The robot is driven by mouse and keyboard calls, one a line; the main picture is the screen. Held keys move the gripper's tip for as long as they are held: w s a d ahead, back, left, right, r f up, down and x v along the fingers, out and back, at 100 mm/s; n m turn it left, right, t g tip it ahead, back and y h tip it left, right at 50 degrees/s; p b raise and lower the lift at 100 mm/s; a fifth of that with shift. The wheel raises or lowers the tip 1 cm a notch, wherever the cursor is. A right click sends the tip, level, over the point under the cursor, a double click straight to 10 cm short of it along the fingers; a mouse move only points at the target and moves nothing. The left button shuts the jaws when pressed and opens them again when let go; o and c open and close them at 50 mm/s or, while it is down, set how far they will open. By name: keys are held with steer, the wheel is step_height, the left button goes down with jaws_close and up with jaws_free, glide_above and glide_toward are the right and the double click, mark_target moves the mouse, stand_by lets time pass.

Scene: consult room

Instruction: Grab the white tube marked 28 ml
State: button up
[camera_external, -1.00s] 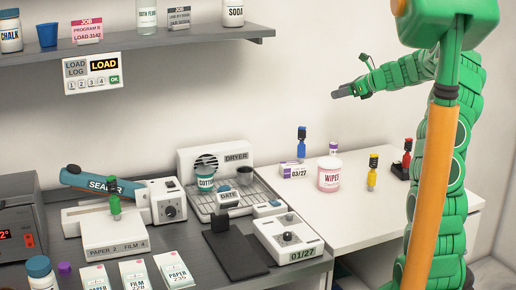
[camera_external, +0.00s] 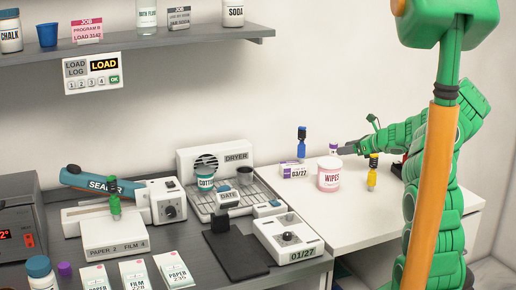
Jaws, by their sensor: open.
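A small white tube with a purple band (camera_external: 333,149) stands upright on the white table (camera_external: 365,212), behind the wipes tub. Its marking is too small to read, so I cannot tell whether it says 28 ml. My gripper (camera_external: 343,150) is open and low over the table, immediately to the right of this tube. I cannot tell whether the fingers touch it or reach around it.
A pink-and-white wipes tub (camera_external: 329,176) stands in front of the tube. A blue bottle (camera_external: 301,143) is to the left behind a white box marked 03/27 (camera_external: 292,168). A yellow bottle (camera_external: 372,171) stands to the right. The front of the white table is clear.

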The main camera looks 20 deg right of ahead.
mark_target(333, 155)
step_height(333, 155, down, 3)
steer(key=shift+f, duration=0.2)
steer(key=shift+a+x, duration=0.2)
steer(key=shift+x, duration=3.75)
steer(key=shift+s+r, duration=0.1)
steer(key=shift+r, duration=0.1)
steer(key=shift+c, duration=0.3)
steer(key=c, duration=1)
